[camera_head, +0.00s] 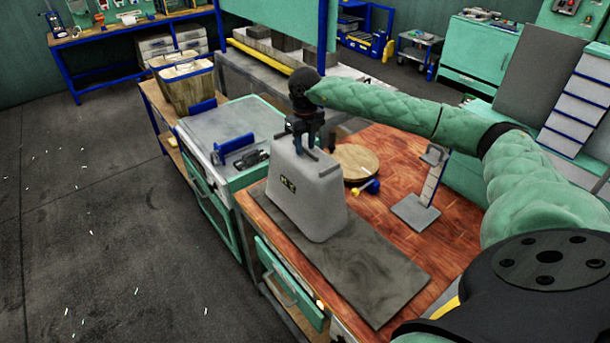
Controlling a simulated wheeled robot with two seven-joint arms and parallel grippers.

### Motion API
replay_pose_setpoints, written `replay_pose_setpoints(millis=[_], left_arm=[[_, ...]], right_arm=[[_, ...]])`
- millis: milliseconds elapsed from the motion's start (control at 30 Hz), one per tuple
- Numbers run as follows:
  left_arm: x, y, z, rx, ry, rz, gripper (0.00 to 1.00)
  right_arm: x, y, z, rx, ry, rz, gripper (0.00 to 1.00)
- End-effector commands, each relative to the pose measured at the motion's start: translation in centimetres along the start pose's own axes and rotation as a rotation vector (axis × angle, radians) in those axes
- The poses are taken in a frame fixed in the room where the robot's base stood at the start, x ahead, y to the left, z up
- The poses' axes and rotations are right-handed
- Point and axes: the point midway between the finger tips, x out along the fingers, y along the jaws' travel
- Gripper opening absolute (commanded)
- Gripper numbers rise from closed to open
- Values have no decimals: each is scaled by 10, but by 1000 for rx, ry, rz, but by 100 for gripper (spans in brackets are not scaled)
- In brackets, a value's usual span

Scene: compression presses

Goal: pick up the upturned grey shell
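The grey shell (307,200) is a tapered, box-like body with a small dark marking on its left face. It stands wide end down at the far left end of a dark grey mat (375,275) on the wooden bench. My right arm reaches in from the right, and my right gripper (309,148) points down at the top of the shell. The fingers are small and dark against the shell's top. I cannot tell whether they are closed on it or only beside it. My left gripper is not in view.
A round wooden board (355,162) and a blue and yellow item (370,187) lie behind the shell. A small grey stand (420,205) is to the right. A green cabinet (225,135) with a blue clamp-like part adjoins at the left. The mat's near part is clear.

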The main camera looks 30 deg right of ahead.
Motion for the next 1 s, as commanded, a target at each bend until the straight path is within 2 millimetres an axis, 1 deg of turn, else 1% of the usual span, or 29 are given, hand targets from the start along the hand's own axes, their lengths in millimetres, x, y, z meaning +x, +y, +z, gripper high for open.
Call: replay_pose_setpoints(millis=[133, 300, 1000], left_arm=[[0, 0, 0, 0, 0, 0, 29], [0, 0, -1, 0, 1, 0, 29], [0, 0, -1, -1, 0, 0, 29]], right_arm=[[0, 0, 0, 0, 0, 0, 33], [0, 0, 0, 0, 0, 0, 0], [-1, 0, 0, 1, -1, 0, 0]])
